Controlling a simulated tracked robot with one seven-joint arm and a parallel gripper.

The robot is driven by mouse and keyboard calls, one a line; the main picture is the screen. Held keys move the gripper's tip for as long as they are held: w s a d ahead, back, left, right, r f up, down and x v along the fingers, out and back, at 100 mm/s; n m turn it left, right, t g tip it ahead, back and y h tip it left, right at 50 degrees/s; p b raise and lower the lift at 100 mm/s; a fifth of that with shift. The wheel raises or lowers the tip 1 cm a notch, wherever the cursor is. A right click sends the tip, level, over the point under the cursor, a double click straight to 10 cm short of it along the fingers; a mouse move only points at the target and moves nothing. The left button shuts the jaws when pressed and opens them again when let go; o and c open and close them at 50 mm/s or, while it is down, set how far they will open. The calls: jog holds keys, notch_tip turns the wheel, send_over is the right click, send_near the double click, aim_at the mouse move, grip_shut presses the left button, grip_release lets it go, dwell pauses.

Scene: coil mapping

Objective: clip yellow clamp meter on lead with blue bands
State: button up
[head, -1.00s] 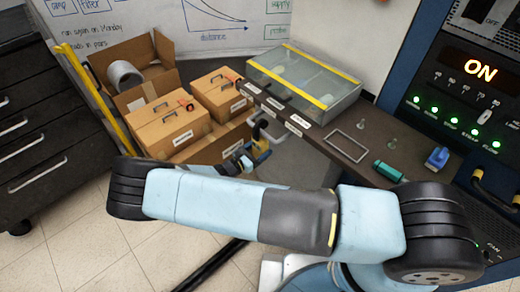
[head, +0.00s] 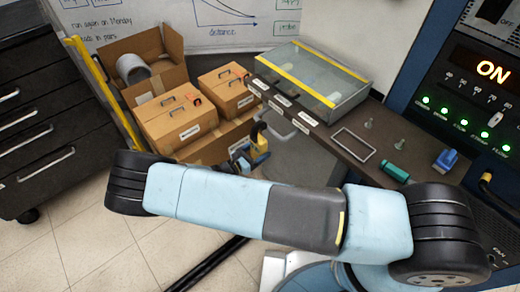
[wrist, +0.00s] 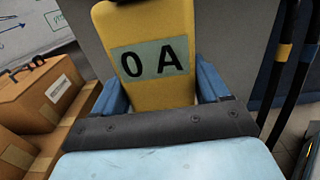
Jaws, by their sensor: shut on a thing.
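The yellow clamp meter (wrist: 150,30) stands upright in the wrist view, its grey display reading "0 A". My gripper (wrist: 162,92) is shut on it, with a blue finger at each side. In the head view the clamp meter (head: 261,141) shows small beyond my arm, in front of the bench's end. Its jaws are out of the wrist view. Dark leads run down the right of the wrist view. One lead (wrist: 272,85) carries a yellow-orange band; the band colour of the lead beside it (wrist: 309,55) is too dark to tell. They stand apart from the meter.
Cardboard boxes (head: 182,122) stand left of my gripper. The bench (head: 345,122) holds a clear case with yellow strips (head: 312,75), a grey frame and small tools. A lit control panel (head: 470,100) is at right, dark drawers (head: 45,130) at left.

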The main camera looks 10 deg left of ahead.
aim_at(255, 153)
jog(key=shift+v, duration=1.55)
